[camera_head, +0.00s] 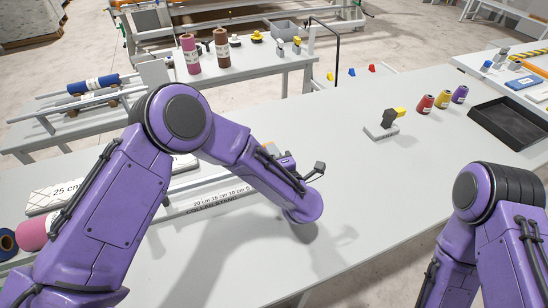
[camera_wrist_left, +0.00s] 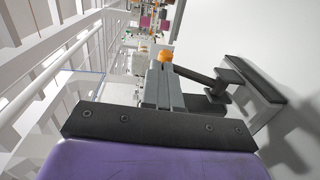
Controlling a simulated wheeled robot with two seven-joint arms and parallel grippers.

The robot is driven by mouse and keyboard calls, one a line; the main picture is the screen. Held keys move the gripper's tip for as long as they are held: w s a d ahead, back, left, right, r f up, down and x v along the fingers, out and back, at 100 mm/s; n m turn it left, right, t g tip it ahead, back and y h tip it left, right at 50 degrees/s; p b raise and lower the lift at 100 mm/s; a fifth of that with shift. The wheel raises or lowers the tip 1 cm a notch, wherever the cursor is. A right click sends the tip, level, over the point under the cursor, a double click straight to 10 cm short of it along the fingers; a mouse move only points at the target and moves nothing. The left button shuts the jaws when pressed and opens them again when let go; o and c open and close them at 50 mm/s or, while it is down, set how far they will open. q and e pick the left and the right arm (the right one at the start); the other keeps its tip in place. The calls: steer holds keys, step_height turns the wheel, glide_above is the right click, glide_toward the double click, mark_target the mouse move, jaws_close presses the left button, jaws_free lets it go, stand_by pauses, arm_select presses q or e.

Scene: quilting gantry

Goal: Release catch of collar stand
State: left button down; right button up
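The collar stand (camera_head: 212,201) is a pale flat piece on the table, printed with its name and centimetre marks. My left arm crosses in front of it. The left wrist view shows a grey block (camera_wrist_left: 163,90) with an orange part (camera_wrist_left: 165,56). My left gripper (camera_head: 312,172) is beside this fitting; its dark parts show near the block in the left wrist view. The wrist hides much of it, and its opening is unclear. I cannot make out the catch. My right gripper is out of view.
A grey stand with a yellow top (camera_head: 383,125), several thread cones (camera_head: 442,99) and a black tray (camera_head: 512,123) stand toward the right. A pink roll (camera_head: 34,234) lies at the left. The table's middle right is clear. My right arm is over the lower right.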

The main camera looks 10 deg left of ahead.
arm_select(q)
steer(key=shift+w+a+f, duration=0.2)
steer(key=shift+w+a, duration=0.05)
steer(key=shift+w, duration=0.05)
steer(key=shift+r, duration=0.1)
steer(key=shift+s+d+r+p, duration=0.3)
steer(key=shift+s+d, duration=0.1)
steer(key=shift+s, duration=0.2)
steer(key=shift+s+d+r+p, duration=0.2)
steer(key=shift+s+d+p, duration=0.15)
steer(key=shift+s, duration=0.2)
steer(key=r+b+v, duration=0.1)
steer(key=b+v, duration=0.2)
steer(key=v, duration=0.8)
steer(key=shift+r, duration=0.35)
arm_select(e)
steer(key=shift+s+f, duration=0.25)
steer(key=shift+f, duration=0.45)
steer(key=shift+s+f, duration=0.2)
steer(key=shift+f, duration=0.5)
